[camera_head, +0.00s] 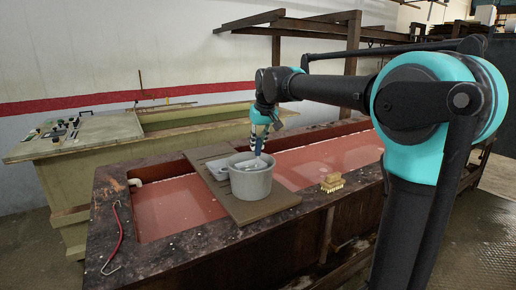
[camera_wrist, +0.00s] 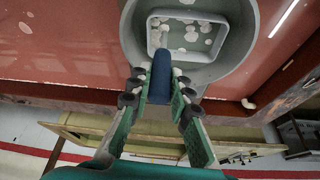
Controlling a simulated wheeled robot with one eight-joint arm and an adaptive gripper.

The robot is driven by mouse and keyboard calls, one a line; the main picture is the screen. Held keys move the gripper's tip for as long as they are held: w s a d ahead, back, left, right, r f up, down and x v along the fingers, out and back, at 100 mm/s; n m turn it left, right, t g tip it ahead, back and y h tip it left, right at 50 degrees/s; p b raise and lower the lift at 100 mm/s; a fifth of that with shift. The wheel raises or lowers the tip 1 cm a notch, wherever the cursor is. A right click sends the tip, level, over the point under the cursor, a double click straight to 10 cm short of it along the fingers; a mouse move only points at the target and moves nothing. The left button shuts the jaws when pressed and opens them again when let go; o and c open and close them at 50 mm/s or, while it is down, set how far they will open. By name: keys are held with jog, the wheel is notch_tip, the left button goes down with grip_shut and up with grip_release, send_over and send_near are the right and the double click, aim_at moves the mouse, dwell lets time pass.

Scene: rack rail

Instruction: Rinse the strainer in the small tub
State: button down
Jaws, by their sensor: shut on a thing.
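The small tub (camera_head: 251,183) is round and grey and stands on a brown board laid across the tank. My gripper (camera_head: 262,148) is above the tub's far side, pointing down. In the wrist view my gripper (camera_wrist: 161,88) is shut on a dark blue handle (camera_wrist: 160,78). The handle reaches toward a pale-rimmed rectangular basket, the strainer (camera_wrist: 151,36), which lies within the round rim of the tub (camera_wrist: 233,62). Several whitish round patches show inside the strainer. In the head view a pale part of the strainer (camera_head: 250,164) shows at the tub's mouth. How deep it sits I cannot tell.
The board (camera_head: 262,209) spans the long tank (camera_head: 108,183) of reddish liquid. A pale grey piece (camera_head: 217,169) is left of the tub. A yellowish block (camera_head: 332,183) sits on the tank's front edge. A red hooked rod (camera_head: 117,232) lies at the left end.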

jog(key=shift+r, duration=3)
jog(key=s+d, duration=0.7)
jog(key=s, duration=0.4)
jog(key=s+d, duration=0.8)
jog(key=s, duration=0.3)
jog(key=shift+s, duration=0.25)
jog(key=shift+s+d, duration=0.1)
jog(key=shift+s, duration=0.05)
